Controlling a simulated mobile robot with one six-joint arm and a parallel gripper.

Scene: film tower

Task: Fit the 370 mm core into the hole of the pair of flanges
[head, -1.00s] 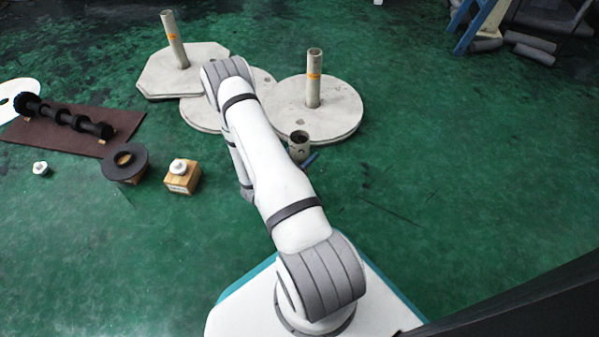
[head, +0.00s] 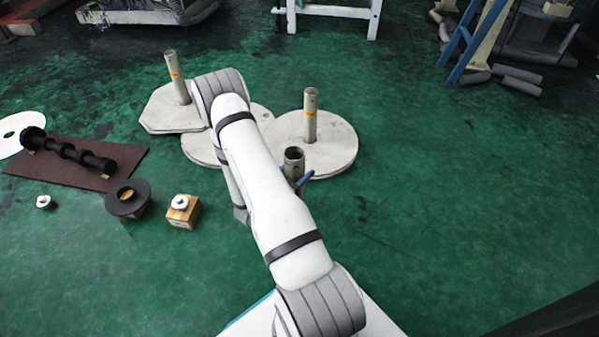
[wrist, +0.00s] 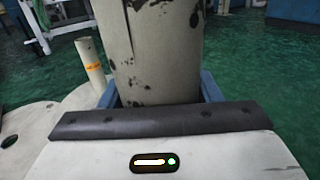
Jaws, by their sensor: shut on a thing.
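My gripper (head: 303,180) is shut on a grey tube, the core (head: 293,161), and holds it upright in front of the right round grey disc. In the wrist view the core (wrist: 150,50) fills the upper middle, pale with dark flecks, between blue fingers (wrist: 160,97). Its lower end is hidden; its open top shows in the head view. A black disc with a centre hole (head: 116,201) sits on a wooden block at the left. I cannot tell for certain which discs are the pair of flanges.
A round grey disc (head: 338,150) and an eight-sided one (head: 160,118) each carry an upright tube with an orange band. Another disc (head: 200,150) lies partly behind my arm. A brown mat (head: 60,170) holds a black shaft. A wooden block (head: 183,216) stands nearby.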

